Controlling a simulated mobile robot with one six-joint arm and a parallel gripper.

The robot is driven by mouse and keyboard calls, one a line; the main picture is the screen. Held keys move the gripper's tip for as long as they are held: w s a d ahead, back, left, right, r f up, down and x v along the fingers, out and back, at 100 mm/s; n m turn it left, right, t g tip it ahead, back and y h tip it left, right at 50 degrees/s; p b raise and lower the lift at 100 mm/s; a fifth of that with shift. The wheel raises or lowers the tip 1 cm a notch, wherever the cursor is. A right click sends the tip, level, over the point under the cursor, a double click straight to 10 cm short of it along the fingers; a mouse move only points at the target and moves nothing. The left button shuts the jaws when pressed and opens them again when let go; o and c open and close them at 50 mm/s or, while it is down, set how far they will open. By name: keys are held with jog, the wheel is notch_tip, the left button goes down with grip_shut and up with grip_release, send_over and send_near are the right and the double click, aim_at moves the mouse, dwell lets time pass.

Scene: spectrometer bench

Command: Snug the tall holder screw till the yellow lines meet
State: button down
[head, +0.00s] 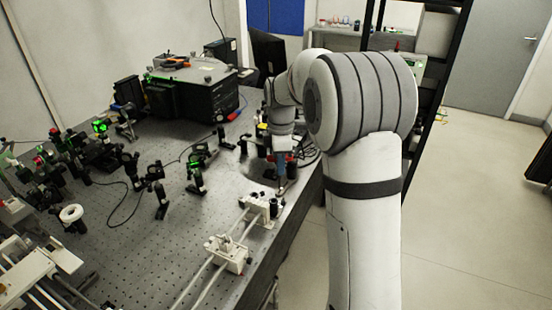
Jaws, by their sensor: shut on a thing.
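My gripper (281,172) points down at the right edge of the optical bench, at the end of my arm. It is small and partly hidden here. I cannot tell what the piece is. Below it are small dark holders and posts near the bench edge. I cannot make out which is the tall holder, and its screw and the yellow lines are too small to see.
The perforated bench (130,235) carries several dark optics mounts at left and middle. A black instrument box (195,100) stands at the back. White rail carriages (228,253) sit in front of my gripper. Cables (312,155) lie right of it. The floor at right is clear.

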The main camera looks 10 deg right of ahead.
jog(key=shift+d, duration=0.1)
jog(key=shift+a, duration=0.2)
jog(key=shift+f+b, duration=1.45)
jog(key=shift+f, duration=0.95)
jog(key=shift+f, duration=0.25)
jog(key=shift+f+b, duration=0.45)
jog(key=shift+f, duration=0.05)
